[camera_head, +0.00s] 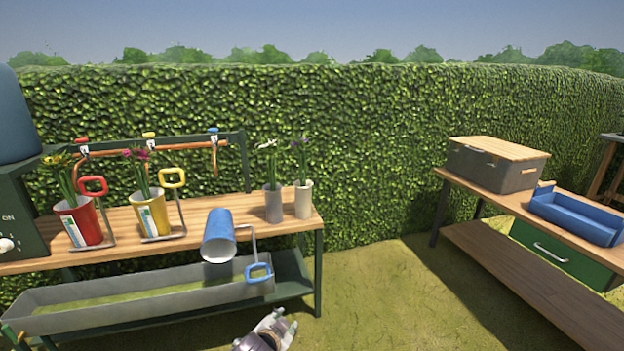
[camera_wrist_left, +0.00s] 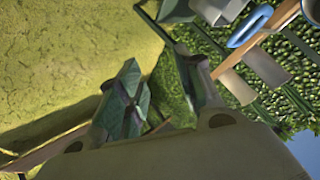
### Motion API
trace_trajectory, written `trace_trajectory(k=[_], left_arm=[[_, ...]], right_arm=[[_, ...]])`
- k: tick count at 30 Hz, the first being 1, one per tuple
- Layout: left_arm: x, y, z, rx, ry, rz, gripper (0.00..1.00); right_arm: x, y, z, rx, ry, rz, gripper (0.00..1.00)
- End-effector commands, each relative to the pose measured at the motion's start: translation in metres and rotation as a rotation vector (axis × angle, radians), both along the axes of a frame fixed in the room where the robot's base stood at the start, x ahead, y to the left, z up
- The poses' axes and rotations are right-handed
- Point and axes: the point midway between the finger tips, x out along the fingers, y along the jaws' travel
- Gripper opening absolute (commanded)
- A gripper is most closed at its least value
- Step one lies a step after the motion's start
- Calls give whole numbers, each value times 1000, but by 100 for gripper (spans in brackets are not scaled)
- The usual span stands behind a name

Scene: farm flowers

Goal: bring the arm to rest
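My left gripper (camera_head: 272,331) is low at the bottom edge of the head view, in front of the potting bench and over the grass. The left wrist view shows its two fingers (camera_wrist_left: 163,97) apart with nothing between them. The right gripper is in neither view. A blue pot (camera_head: 219,230) is tipped at the bench's front edge, its mouth facing forward and down, with its blue handle (camera_head: 258,271) hanging below the bench top. The gripper is apart from it.
A red pot (camera_head: 83,228) and a yellow pot (camera_head: 152,217) with flowers stand on the wooden bench (camera_head: 188,212). Two grey-white vases (camera_head: 273,205) (camera_head: 303,201) hold flowers. A metal trough (camera_head: 140,303) sits below. A second table (camera_head: 467,180) stands right; grass between is clear.

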Motion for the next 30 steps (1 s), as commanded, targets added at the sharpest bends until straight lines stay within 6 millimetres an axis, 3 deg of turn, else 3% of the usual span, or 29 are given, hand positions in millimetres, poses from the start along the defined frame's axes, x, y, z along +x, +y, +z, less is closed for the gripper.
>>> trace_trajectory(k=[8,16,23,30], left_arm=[[-37,1,4,-272,132,42,35],[-70,20,-9,-408,220,117,35],[-99,45,-34,-446,285,206,35],[-141,63,-75,-457,383,288,35]], right_arm=[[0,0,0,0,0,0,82],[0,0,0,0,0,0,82],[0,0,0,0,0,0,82],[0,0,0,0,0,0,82]])
